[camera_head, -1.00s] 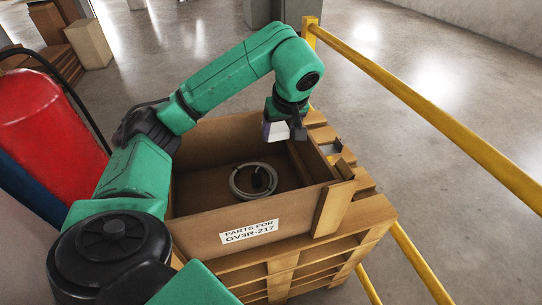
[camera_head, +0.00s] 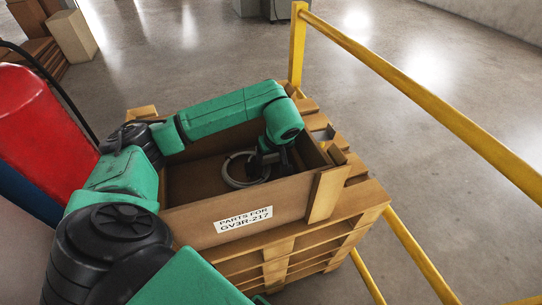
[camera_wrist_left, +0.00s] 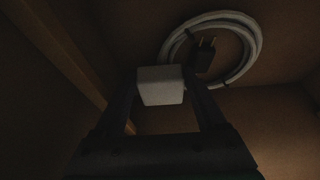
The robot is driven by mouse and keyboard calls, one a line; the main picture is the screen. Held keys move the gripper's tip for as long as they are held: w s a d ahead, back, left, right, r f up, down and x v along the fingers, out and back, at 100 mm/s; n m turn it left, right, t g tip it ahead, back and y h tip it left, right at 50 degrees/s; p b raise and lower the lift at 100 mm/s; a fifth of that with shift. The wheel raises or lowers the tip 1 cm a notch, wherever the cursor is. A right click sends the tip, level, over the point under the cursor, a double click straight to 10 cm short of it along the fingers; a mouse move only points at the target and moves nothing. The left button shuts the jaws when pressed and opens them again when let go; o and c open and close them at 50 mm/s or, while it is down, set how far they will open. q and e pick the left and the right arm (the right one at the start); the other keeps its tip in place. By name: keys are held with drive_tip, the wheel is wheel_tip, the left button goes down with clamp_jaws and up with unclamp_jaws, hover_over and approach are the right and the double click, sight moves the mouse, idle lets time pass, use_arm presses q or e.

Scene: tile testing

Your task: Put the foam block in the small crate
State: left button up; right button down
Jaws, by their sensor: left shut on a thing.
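The small crate is the brown wooden box (camera_head: 187,222) with the label "PARTS FOR GV3R-217". My left gripper (camera_head: 268,165) is down inside it, towards its right side. In the left wrist view the left gripper (camera_wrist_left: 160,88) is shut on a small white-grey foam block (camera_wrist_left: 160,86), held between the fingertips. In that view the block shows just in front of a coiled grey cable with a plug. I cannot tell whether it touches the crate floor. In the head view the block is hidden by the gripper and wrist. My right gripper is out of view.
The coiled cable (camera_head: 231,177) lies on the crate floor; it also shows in the left wrist view (camera_wrist_left: 213,17). The crate stands on stacked wooden pallets (camera_head: 373,194). A yellow railing (camera_head: 420,98) runs along the right. A red extinguisher (camera_head: 35,120) stands at the left.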

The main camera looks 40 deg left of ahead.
use_arm(q)
drive_tip(key=shift+f, duration=0.3)
drive_tip(key=o, duration=1)
drive_tip(key=shift+r, duration=0.4)
drive_tip(key=v, duration=1.2)
drive_tip(key=shift+p, duration=0.35)
